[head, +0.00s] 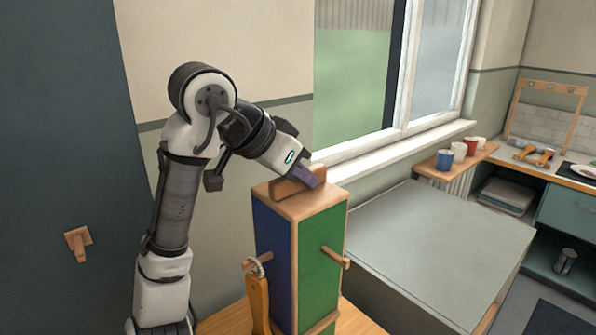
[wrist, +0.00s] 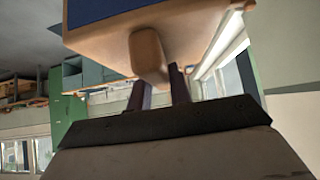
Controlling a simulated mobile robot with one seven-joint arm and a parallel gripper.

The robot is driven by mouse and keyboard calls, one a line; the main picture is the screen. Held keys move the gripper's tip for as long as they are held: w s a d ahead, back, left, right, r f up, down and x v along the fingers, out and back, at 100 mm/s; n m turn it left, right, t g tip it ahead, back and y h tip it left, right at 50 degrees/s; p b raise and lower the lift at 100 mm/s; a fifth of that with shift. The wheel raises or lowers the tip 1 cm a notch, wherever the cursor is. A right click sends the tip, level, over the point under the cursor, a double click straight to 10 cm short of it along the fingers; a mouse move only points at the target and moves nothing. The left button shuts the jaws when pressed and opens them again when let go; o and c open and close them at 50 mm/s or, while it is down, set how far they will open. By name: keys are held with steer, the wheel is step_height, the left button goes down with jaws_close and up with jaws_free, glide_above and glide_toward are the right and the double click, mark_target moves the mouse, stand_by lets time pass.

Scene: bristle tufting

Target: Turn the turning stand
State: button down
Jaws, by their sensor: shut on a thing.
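The turning stand (head: 323,262) is an upright square post with a blue face on the left and a green face on the right, edged in wood. Wooden pegs stick out of its faces. A wooden handle bar (head: 291,185) sits on its top. My gripper (head: 305,176) reaches down from the left and is shut on this handle. In the wrist view the handle (wrist: 147,55) shows end-on at the dark fingers (wrist: 160,88), below the stand's wooden top (wrist: 95,40). The stand's far faces are hidden in the head view.
A wooden-handled tool with a pale looped end (head: 258,295) is at the stand's lower left. A large grey box-like surface (head: 440,250) lies to the right. Mugs (head: 459,151) stand on a shelf below the window. A wooden wall hook (head: 78,241) is at the left.

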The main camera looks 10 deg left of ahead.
steer(key=shift+r, duration=0.15)
steer(key=c, duration=1.3)
jaws_free()
steer(key=b+v, duration=0.2)
steer(key=v, duration=1.1)
steer(key=shift+s+a+r, duration=0.2)
